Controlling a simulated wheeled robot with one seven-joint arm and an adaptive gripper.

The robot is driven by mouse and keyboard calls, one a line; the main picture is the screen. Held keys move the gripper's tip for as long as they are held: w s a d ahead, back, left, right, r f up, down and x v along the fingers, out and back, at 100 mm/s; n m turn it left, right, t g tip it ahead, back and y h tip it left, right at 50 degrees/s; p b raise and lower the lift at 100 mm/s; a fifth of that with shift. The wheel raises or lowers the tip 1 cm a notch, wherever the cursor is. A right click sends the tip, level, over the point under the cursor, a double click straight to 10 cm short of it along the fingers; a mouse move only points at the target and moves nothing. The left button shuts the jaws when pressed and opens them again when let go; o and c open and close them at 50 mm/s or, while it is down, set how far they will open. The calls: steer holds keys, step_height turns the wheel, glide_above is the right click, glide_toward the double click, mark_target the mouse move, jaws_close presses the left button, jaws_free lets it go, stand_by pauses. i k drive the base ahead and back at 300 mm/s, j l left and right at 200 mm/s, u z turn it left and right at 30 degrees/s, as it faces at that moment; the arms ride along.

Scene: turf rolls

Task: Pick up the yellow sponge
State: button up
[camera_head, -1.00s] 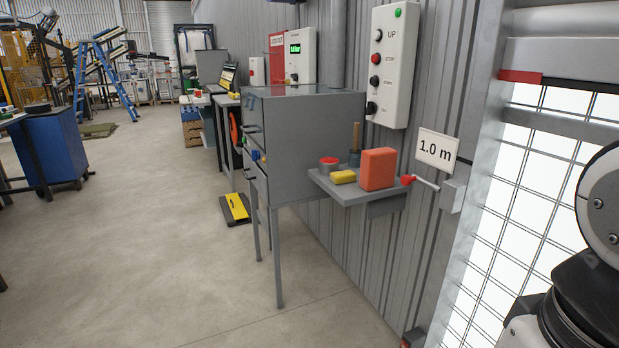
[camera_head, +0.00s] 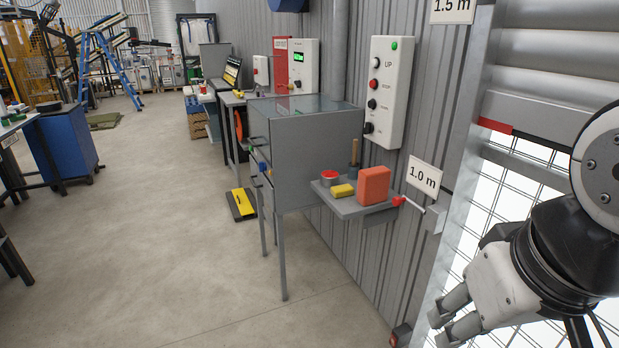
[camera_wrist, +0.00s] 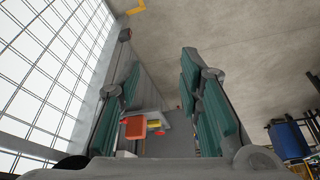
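The yellow sponge (camera_head: 342,191) lies on a small grey wall shelf (camera_head: 350,209), between a red-topped round tin (camera_head: 329,178) and a larger orange-red block (camera_head: 374,185). In the wrist view, the sponge shows as a small yellow patch (camera_wrist: 154,123) beside the orange-red block (camera_wrist: 135,127), seen between the fingers. My gripper (camera_wrist: 158,75) is open, its two green-padded fingers wide apart with nothing held. The shelf is some way off from it. In the head view my arm is at the right, clear of the shelf.
A grey cabinet on legs (camera_head: 305,150) stands just left of the shelf. A red-ended lever (camera_head: 412,204) sticks out at the shelf's right. A button panel (camera_head: 387,92) hangs above. A wire-mesh panel (camera_head: 505,215) is at the right. The floor in front is clear.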

mark_target(346, 191)
steer(key=i+j, duration=0.2)
steer(key=i, duration=0.35)
steer(key=i+j, duration=0.25)
steer(key=i, duration=0.25)
steer(key=i+j, duration=0.2)
steer(key=i, duration=0.35)
steer(key=i+j, duration=0.2)
steer(key=i, duration=0.3)
